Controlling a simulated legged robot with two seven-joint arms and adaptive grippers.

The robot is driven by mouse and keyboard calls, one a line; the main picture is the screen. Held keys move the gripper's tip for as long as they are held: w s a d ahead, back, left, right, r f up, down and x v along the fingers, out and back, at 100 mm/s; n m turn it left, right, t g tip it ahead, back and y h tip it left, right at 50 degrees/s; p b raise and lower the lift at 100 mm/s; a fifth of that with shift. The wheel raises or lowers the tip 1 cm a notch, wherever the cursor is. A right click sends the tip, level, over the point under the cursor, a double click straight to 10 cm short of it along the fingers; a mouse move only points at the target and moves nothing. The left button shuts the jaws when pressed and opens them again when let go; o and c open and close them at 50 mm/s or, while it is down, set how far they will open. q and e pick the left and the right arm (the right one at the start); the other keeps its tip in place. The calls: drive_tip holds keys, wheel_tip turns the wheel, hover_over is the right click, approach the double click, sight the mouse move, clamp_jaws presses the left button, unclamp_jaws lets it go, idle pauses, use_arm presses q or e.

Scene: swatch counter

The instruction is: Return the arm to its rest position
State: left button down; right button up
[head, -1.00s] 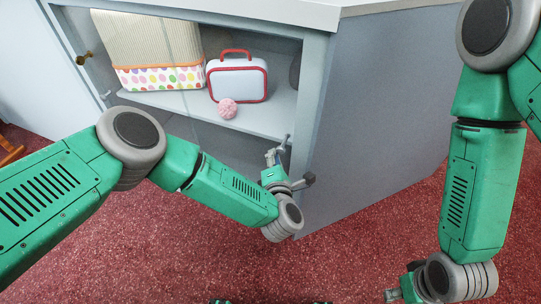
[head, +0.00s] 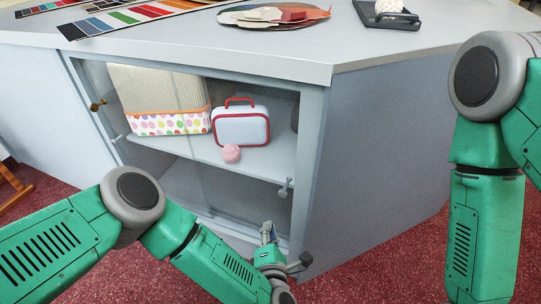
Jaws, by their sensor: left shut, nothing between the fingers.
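My left arm comes in from the left in green and grey. Its gripper (head: 268,233) is small in the head view, low in front of the cabinet's lower front, shut and empty. It is below the cabinet's right knob (head: 285,187) and apart from it. My right arm (head: 485,200) hangs down along the right edge, and its gripper is out of the picture.
The cabinet (head: 380,160) has glass-like doors. On its shelf (head: 185,146) are a dotted fabric basket (head: 170,124), a white case with red trim (head: 241,126) and a pink ball (head: 231,153). Colour strips (head: 130,18), a round palette (head: 240,17) and a dark tray (head: 370,18) lie on top. Red carpet (head: 385,265) is clear.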

use_arm(q)
drive_tip(key=s+a+r+m+g+p, duration=0.2)
drive_tip(key=s+a+m+g, duration=0.5)
drive_tip(key=s+a+m, duration=0.5)
drive_tip(key=s+a+r+m+g+h+p, duration=0.1)
drive_tip(key=s+a+r+m+g+p, duration=0.2)
drive_tip(key=s+a+m+g+p, duration=0.2)
drive_tip(key=s+a+m+g, duration=0.3)
drive_tip(key=s+a+m, duration=0.4)
drive_tip(key=s+a, duration=0.2)
drive_tip(key=shift+s+a+r+g, duration=0.15)
drive_tip(key=shift+s+a+g, duration=0.2)
drive_tip(key=shift+a, duration=0.8)
use_arm(e)
wheel_tip(320, 180, up, 8)
drive_tip(key=a, duration=0.1)
use_arm(q)
drive_tip(key=shift+w+d, duration=0.1)
drive_tip(key=shift+d, duration=0.2)
use_arm(e)
drive_tip(key=shift+d, duration=0.1)
use_arm(q)
drive_tip(key=shift+a, duration=0.15)
